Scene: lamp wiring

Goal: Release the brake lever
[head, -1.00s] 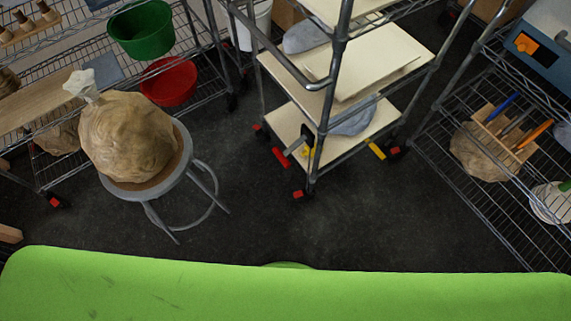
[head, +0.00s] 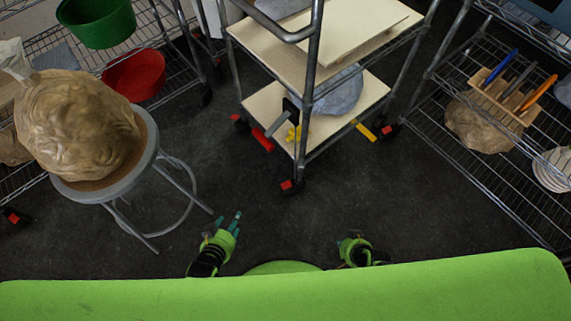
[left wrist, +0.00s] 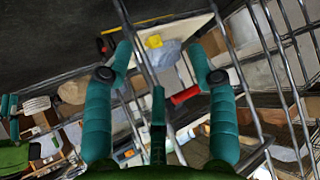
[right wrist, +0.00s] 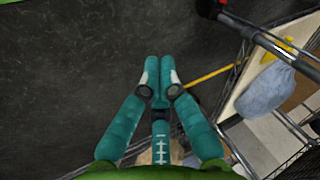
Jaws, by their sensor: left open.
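A grey lever (head: 277,124) with a black end sits between the red bar and the post. I cannot tell which is the brake lever.
A stool (head: 151,165) carrying a large brown sack (head: 75,125) stands at the left. A wire shelf (head: 470,170) with a pen rack stands at the right. A grey-blue bag (head: 338,92) lies on the cart's lower shelf. The dark floor before the cart is clear.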

